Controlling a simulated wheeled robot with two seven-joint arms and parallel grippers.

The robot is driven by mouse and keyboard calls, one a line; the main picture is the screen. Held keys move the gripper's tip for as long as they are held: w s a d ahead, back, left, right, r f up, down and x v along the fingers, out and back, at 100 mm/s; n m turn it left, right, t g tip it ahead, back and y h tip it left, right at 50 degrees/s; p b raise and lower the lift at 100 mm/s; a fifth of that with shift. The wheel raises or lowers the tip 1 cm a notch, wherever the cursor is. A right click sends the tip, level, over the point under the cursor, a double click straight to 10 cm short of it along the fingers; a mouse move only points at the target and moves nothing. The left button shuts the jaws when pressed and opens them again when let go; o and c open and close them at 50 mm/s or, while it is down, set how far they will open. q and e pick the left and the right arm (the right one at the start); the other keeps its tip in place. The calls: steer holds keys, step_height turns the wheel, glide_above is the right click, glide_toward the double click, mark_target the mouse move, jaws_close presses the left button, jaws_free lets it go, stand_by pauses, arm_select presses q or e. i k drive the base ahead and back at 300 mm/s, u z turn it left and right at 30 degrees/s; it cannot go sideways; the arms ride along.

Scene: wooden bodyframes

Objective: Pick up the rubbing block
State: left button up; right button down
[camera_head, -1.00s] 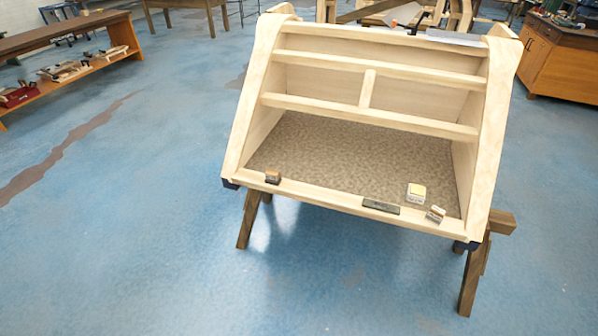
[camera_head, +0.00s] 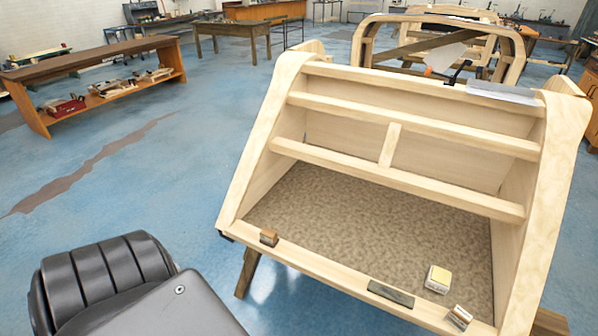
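Several small blocks are on the wooden bodyframe (camera_head: 380,175), and I cannot tell for certain which is the rubbing block. A small brown-topped block (camera_head: 269,237) sits on the front rail at the left. A flat dark grey-green bar (camera_head: 391,293) lies on the front rail, right of the middle. A white block with a yellow top (camera_head: 438,279) stands on the speckled floor panel behind that rail. A small block with a pale top and brown side (camera_head: 459,318) sits tilted near the front right corner. Neither of my grippers is in view.
The bodyframe rests on wooden trestle legs (camera_head: 246,272). A grey sheet (camera_head: 505,91) and a clamp lie on its top edge. More wooden frames (camera_head: 440,35) stand behind. A long wooden bench (camera_head: 95,75) is at the left. Blue floor is clear between them.

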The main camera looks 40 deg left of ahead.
mark_target(268, 237)
steer(key=u, duration=0.4)
steer(key=i, duration=1)
steer(key=u, duration=0.7)
